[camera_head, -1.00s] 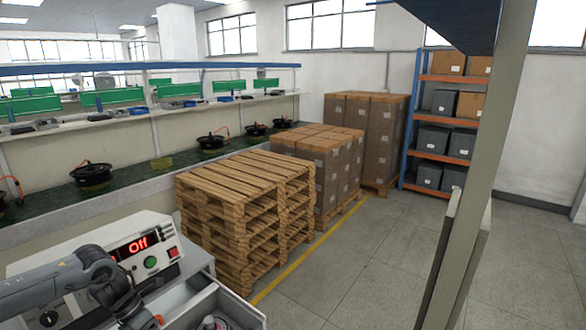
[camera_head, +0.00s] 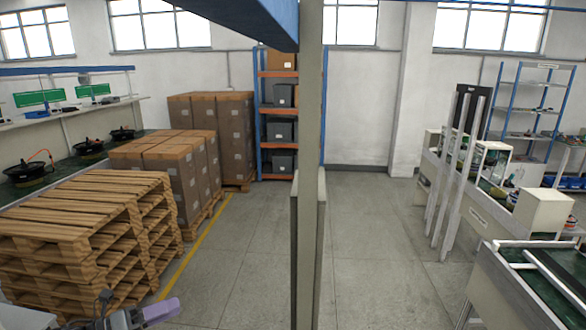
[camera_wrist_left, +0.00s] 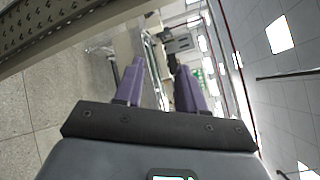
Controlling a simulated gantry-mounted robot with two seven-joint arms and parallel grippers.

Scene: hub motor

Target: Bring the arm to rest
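My left gripper (camera_head: 160,312) shows at the bottom left edge of the head view, with only its purple fingers and a bit of the wrist in sight. In the left wrist view the two purple fingers (camera_wrist_left: 161,72) stand apart with nothing between them. The gripper is open and empty. It appears in front of the stacked wooden pallets in the head view, and I see no contact. Most of my left arm is out of view. My right gripper is not in view.
Wooden pallets (camera_head: 85,235) are stacked at the left, with stacked cartons (camera_head: 175,160) behind. A grey post (camera_head: 309,200) stands in the middle. A shelf with boxes (camera_head: 280,130) is at the back. Workbenches (camera_head: 515,285) line the right. The floor (camera_head: 380,250) between is clear.

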